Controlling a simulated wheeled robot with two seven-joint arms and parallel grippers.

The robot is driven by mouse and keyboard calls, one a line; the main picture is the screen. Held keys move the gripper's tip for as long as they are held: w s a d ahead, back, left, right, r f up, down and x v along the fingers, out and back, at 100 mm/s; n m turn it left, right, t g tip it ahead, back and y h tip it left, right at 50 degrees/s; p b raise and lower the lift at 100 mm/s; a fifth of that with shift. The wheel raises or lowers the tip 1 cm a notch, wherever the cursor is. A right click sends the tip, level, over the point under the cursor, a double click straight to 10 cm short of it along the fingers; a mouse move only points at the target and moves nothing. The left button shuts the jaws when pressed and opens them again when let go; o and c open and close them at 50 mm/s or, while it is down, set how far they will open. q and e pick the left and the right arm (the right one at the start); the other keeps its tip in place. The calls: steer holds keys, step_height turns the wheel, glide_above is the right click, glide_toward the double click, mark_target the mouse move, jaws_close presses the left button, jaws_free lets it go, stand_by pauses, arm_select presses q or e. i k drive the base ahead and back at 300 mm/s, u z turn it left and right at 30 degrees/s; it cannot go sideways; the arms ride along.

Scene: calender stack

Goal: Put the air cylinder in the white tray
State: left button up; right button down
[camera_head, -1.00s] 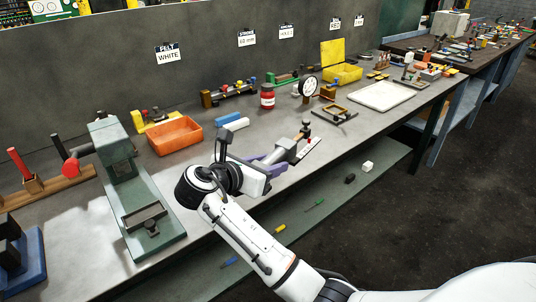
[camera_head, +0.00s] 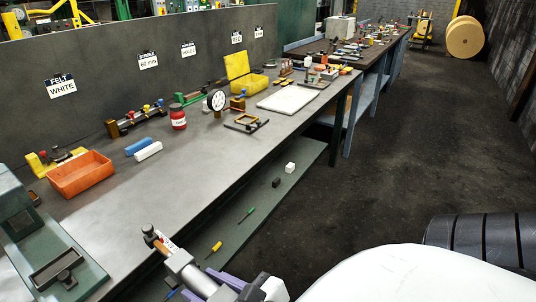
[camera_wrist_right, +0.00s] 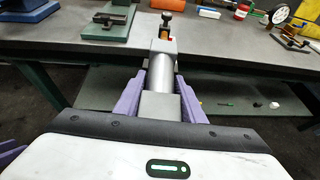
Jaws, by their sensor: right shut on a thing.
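My right gripper (camera_head: 228,284) has purple fingers and is shut on the air cylinder. In the right wrist view the cylinder (camera_wrist_right: 160,75) lies between the purple fingers (camera_wrist_right: 160,100) and points away toward the bench. The white tray (camera_head: 291,98) lies flat on the bench farther along, toward the upper middle of the head view; its inside looks empty. My left gripper is not in view.
An orange bin (camera_head: 82,178), blue and white blocks (camera_head: 148,151), a red jar (camera_head: 178,118), a dial gauge (camera_head: 216,100) and a yellow box (camera_head: 249,84) stand on the bench. A green press (camera_head: 60,262) stands at the near left. The bench's front middle is clear.

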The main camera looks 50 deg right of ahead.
mark_target(290, 99)
steer(key=z, duration=2.95)
steer(key=i, duration=2.7)
steer(key=u, duration=2.9)
steer(key=i, duration=0.5)
steer(key=u, duration=0.05)
